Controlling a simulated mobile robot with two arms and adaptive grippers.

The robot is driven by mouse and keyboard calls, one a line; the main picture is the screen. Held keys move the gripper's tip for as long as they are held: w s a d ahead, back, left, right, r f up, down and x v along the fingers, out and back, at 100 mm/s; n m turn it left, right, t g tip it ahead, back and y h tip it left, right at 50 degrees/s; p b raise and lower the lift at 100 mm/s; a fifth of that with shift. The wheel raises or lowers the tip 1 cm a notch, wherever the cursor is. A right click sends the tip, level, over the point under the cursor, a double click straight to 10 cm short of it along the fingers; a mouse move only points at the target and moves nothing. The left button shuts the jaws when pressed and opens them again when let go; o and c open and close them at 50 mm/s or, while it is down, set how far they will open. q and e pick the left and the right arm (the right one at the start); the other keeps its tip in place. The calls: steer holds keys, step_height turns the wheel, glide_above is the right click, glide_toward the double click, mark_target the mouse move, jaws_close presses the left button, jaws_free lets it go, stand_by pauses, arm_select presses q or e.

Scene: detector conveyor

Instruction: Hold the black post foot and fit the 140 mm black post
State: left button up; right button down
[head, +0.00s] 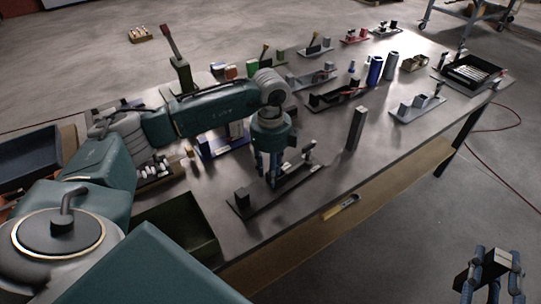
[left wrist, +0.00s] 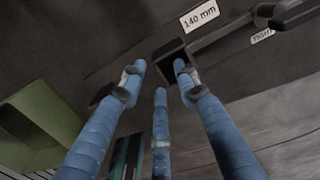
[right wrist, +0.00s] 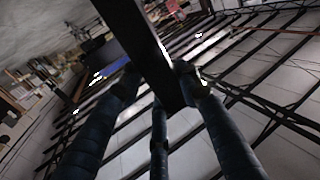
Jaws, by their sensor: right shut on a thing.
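My left gripper (head: 270,178) points down over a dark fixture plate (head: 255,210) on the table, its blue fingers spread. In the left wrist view, a black square block with an open-looking top, seemingly the post foot (left wrist: 171,58), shows between and beyond the left fingertips (left wrist: 158,78). I cannot tell if they touch it. A "140 mm" label (left wrist: 199,16) lies beside it. My right gripper (head: 488,262) is at the lower right, off the table, shut on a long black post. This post (right wrist: 145,45) crosses the right wrist view at a slant between the fingers.
A dark block (head: 242,197) stands on the plate's near-left end. A tall grey post (head: 355,128) stands to the right. Several fixtures and cylinders crowd the back. A green bin (head: 175,228) is at the left.

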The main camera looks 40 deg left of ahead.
arm_select(q)
steer(key=shift+s+f, duration=0.1)
steer(key=shift+f, duration=1.05)
jaws_close()
steer(key=shift+c, duration=0.2)
jaws_free()
